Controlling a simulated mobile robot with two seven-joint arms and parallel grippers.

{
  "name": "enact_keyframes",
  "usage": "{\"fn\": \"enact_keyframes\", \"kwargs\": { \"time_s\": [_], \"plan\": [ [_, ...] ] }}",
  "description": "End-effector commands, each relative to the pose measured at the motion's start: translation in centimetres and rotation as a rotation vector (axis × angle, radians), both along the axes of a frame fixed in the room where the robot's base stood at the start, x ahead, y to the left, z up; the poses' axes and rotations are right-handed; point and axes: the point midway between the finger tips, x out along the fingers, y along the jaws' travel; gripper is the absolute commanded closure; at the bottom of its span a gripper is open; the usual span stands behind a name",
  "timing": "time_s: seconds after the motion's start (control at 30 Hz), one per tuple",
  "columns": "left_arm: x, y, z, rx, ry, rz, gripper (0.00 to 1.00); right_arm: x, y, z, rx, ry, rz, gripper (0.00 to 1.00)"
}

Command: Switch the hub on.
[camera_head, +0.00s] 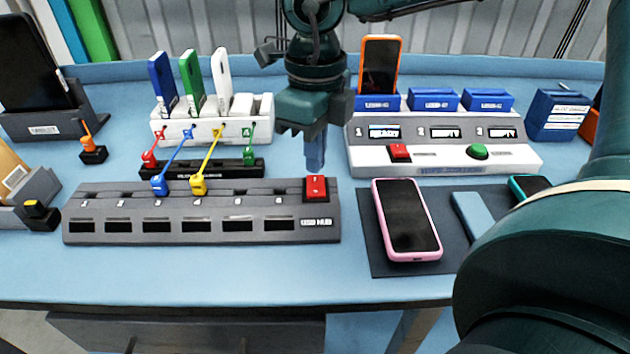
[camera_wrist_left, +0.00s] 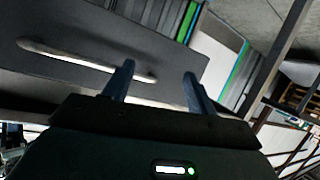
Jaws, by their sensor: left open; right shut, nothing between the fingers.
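The grey USB hub (camera_head: 190,238) lies on the blue table at front left in the head view, with a row of numbered dark ports. Its red rocker switch (camera_head: 316,188) sits at the hub's right end, beside the "USB HUB" label. Which way the rocker is tilted is too small to tell. My right gripper (camera_head: 315,160) is shut and empty, pointing down just behind and above the switch. The fingertips look close to it; I cannot tell whether they touch. My left gripper (camera_wrist_left: 158,78) shows only in the left wrist view, open and empty, away from the hub.
A white charging station (camera_head: 440,158) stands at back right. A pink phone (camera_head: 408,220) lies on a dark mat (camera_head: 385,262).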

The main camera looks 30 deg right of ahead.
Motion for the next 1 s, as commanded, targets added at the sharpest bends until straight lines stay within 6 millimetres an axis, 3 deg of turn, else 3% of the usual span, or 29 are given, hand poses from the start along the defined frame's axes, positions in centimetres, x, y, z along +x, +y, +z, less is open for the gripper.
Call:
{"fn": "enact_keyframes", "kwargs": {
  "time_s": [1.0],
  "plan": [
    [0.1,0.0,-1.6,-0.001,-0.001,0.001,0.43,0.0,0.0,-1.5,0.000,0.000,0.000,1.00]
  ]
}}
